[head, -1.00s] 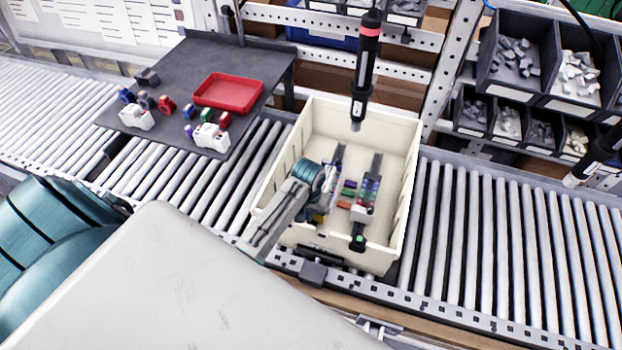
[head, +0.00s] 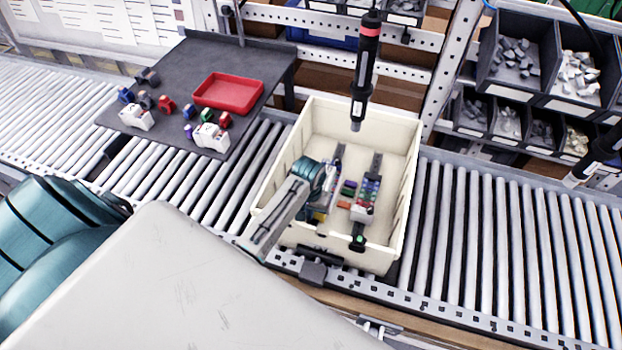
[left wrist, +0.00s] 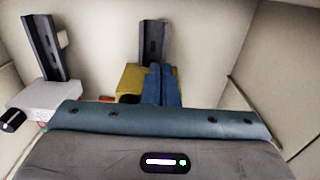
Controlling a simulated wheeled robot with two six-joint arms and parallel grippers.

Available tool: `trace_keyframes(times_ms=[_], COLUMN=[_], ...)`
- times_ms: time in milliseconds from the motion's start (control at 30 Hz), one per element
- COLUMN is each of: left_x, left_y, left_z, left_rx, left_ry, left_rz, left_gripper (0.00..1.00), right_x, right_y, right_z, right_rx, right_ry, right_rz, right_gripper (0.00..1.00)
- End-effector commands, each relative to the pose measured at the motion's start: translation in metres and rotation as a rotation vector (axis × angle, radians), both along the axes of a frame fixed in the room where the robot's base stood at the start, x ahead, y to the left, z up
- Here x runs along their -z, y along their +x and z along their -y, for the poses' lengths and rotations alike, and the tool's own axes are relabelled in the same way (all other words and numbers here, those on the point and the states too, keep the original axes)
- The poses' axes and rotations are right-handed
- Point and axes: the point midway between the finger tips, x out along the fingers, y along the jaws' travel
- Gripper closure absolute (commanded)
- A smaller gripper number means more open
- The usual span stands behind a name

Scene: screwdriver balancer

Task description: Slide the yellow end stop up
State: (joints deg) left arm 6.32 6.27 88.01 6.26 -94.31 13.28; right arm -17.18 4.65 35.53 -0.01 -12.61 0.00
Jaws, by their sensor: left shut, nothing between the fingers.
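The yellow end stop (left wrist: 129,82) sits at the near part of a dark slotted rail (left wrist: 154,42) in the left wrist view. In the head view, the left rail (head: 338,152) stands in the cream crate (head: 402,130), and my wrist hides most of the end stop. My left gripper (left wrist: 161,84) is shut and empty. Its blue fingers overlap the right side of the yellow end stop in the picture; I cannot tell whether they touch it. In the head view the gripper (head: 328,193) reaches into the crate's left half. My right gripper is not in view.
A second rail (head: 376,162) with coloured terminal blocks lies to the right in the crate. A black screwdriver (head: 366,65) hangs over the crate's far side. A red tray (head: 228,93) sits on a dark side table.

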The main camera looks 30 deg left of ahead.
Motion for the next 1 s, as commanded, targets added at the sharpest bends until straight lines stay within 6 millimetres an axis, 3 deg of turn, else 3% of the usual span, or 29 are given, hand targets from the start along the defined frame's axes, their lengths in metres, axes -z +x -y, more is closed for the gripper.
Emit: trace_keyframes(times_ms=[1000], left_x=[-0.0002], left_y=[0.0062], left_z=[-0.0016], left_rx=[0.0], left_ry=[0.0], left_rz=[0.001], left_gripper=[1.0], right_x=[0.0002], right_y=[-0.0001], right_z=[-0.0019], right_rx=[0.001], right_ry=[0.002], right_rz=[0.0], right_gripper=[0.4])
